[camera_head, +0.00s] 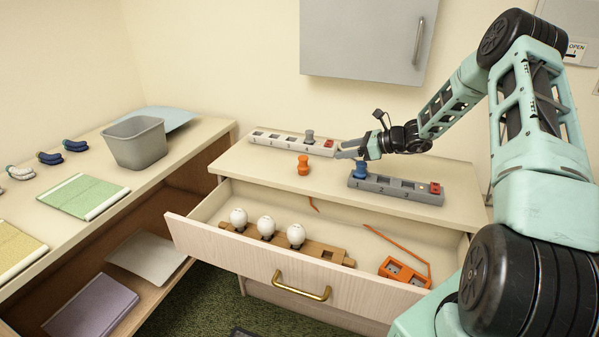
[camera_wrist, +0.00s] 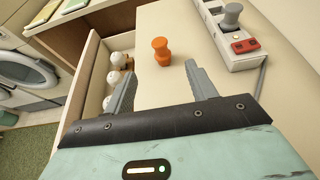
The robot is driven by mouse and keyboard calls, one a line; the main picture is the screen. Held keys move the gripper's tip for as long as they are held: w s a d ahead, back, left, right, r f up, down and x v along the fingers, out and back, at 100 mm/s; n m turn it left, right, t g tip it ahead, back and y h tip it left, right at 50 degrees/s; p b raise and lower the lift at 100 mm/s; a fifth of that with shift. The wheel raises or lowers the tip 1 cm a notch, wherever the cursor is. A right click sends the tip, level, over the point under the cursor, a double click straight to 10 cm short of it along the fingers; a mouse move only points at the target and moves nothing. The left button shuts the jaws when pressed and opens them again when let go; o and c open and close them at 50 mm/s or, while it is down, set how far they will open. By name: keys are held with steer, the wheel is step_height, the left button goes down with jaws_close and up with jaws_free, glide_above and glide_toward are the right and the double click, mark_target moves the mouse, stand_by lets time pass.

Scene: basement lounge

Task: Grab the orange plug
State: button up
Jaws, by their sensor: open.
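The orange plug (camera_head: 303,165) stands upright by itself on top of the drawer cabinet, between the two power strips. In the wrist view the orange plug (camera_wrist: 161,50) is ahead of my gripper (camera_wrist: 162,84), between the lines of its two fingers and a little beyond the fingertips. My gripper (camera_head: 352,148) is open and empty, to the right of the plug in the head view. Nothing touches the plug, and no part of it is hidden in the wrist view.
A rear power strip (camera_head: 277,141) holds a grey plug (camera_head: 309,136). A front strip (camera_head: 408,189) holds a blue plug (camera_head: 361,171), near my gripper. The open drawer (camera_head: 235,249) below holds white bulbs (camera_head: 265,227) and an orange socket piece (camera_head: 404,272). A grey bin (camera_head: 137,146) stands left.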

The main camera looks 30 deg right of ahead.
mark_target(306, 158)
steer(key=p+x, duration=0.4)
steer(key=x, duration=1.1)
steer(key=shift+w+a+f, duration=0.1)
steer(key=shift+f, duration=0.2)
steer(key=c, duration=1.1)
